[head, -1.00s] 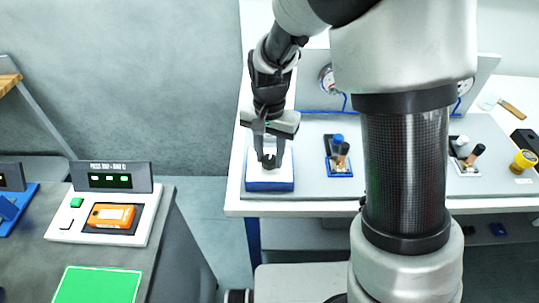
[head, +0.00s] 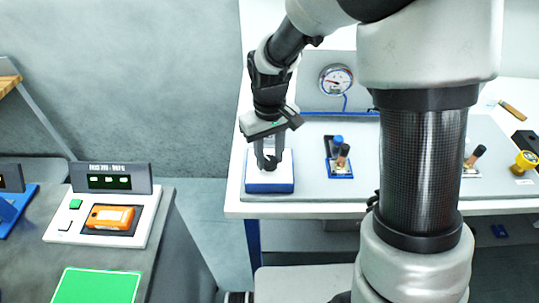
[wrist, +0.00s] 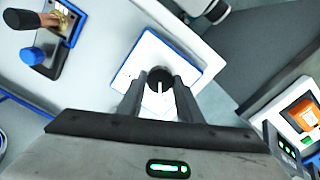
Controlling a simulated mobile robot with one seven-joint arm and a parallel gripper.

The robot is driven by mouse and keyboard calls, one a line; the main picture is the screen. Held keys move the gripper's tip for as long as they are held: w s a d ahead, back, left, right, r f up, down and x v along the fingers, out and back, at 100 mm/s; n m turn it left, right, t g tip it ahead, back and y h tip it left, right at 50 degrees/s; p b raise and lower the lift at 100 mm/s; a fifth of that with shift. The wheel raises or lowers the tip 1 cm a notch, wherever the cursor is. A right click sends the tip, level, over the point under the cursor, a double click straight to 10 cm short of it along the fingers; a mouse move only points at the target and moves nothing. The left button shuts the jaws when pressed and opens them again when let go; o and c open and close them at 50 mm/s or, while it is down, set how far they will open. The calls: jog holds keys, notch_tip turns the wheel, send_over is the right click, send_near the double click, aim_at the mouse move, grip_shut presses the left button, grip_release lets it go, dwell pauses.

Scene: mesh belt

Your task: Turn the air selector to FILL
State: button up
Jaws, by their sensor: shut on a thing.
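The air selector is a white box with a blue base (head: 255,184), on the left end of the grey bench panel. In the wrist view its white face (wrist: 133,76) carries a round black knob (wrist: 160,75) with a white pointer line. My gripper (head: 270,163) points down at the box and is shut on the knob, with one finger on each side, as the wrist view also shows (wrist: 160,90). No FILL lettering can be read, and the fingers partly cover the knob and the face around it.
A lever valve with a blue knob (head: 337,141) stands right of the selector, with a pressure gauge (head: 336,79) behind. A yellow-capped fitting (head: 524,162) is farther right. An orange device (head: 110,217) sits in a dock on the left table, with a floor gap between.

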aim_at(270, 160)
jog(key=shift+n, duration=0.6)
jog(key=o, duration=1)
jog(key=shift+o, duration=0.2)
notch_tip(270, 160, up, 18)
jog(key=p, duration=0.1)
jog(key=shift+f, duration=0.25)
